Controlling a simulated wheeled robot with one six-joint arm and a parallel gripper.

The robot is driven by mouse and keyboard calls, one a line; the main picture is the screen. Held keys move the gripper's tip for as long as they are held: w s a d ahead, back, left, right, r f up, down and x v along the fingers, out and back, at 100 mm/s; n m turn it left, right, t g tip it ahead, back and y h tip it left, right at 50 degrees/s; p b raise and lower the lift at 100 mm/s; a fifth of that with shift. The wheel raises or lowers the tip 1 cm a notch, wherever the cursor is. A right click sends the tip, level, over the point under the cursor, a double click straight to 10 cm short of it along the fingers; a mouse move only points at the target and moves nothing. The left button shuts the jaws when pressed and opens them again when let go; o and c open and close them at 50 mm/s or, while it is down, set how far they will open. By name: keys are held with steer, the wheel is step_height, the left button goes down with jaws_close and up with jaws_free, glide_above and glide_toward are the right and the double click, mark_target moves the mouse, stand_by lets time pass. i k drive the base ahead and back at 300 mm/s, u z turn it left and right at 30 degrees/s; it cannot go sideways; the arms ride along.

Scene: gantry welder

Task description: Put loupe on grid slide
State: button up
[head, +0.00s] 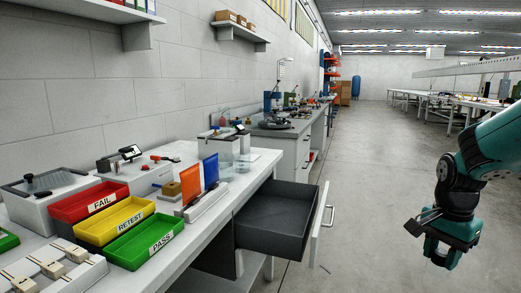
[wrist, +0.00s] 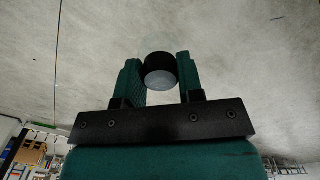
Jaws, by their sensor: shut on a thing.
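My gripper (wrist: 158,64) is shut on the loupe (wrist: 160,72), a short black cylinder with a pale grey round end. In the wrist view it sits between the two green fingers. In the head view my gripper (head: 447,247) hangs over the open floor at the right, well away from the bench; the loupe is hard to make out there. I cannot pick out the grid slide in either view.
The white bench (head: 215,205) runs along the left wall. It carries red (head: 88,201), yellow (head: 115,221) and green (head: 146,240) trays, and orange (head: 191,181) and blue (head: 210,171) plates. An open drawer (head: 277,217) juts into the aisle. The floor (head: 355,180) is clear.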

mark_target(47, 177)
steer(key=z, duration=1.4)
steer(key=i, duration=1.25)
steer(key=u, duration=2.9)
